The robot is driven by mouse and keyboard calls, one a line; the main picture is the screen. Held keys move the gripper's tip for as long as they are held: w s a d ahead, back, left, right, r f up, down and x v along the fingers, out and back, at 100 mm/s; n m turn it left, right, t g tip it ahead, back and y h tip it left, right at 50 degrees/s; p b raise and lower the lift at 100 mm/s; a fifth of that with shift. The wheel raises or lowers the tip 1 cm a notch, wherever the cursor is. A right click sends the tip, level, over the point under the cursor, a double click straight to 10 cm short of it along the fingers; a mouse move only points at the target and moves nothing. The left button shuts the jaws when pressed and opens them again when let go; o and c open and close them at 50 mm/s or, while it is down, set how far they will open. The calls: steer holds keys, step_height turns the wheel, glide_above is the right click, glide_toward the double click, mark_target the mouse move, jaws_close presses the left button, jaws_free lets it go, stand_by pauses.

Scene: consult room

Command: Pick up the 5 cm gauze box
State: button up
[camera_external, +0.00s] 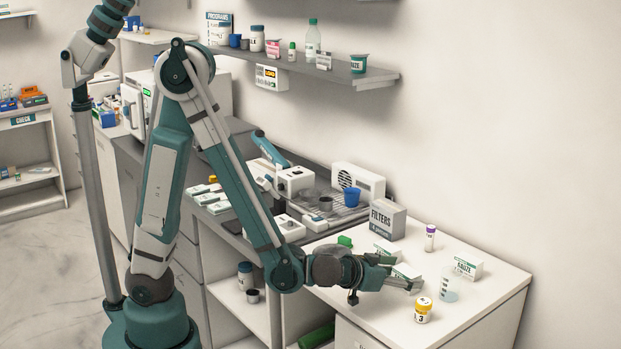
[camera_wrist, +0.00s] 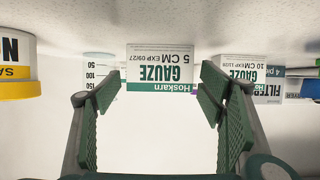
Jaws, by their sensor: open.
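The 5 cm gauze box (camera_wrist: 160,68) is white with a green band and stands in the middle of the wrist view, which is upside down. It lies just ahead of my gripper (camera_wrist: 160,92), framed between the two open fingers. No contact shows, and the gap between the fingers is empty. In the external view my gripper (camera_external: 390,273) is low over the white counter, pointing right.
A 10 cm gauze box (camera_wrist: 247,72) and the filters box (camera_external: 388,219) stand to one side. A yellow-lidded jar (camera_external: 423,309) and a beaker (camera_external: 449,289) stand on the other.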

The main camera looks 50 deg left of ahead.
steer(key=shift+x, duration=0.9)
steer(key=c, duration=1)
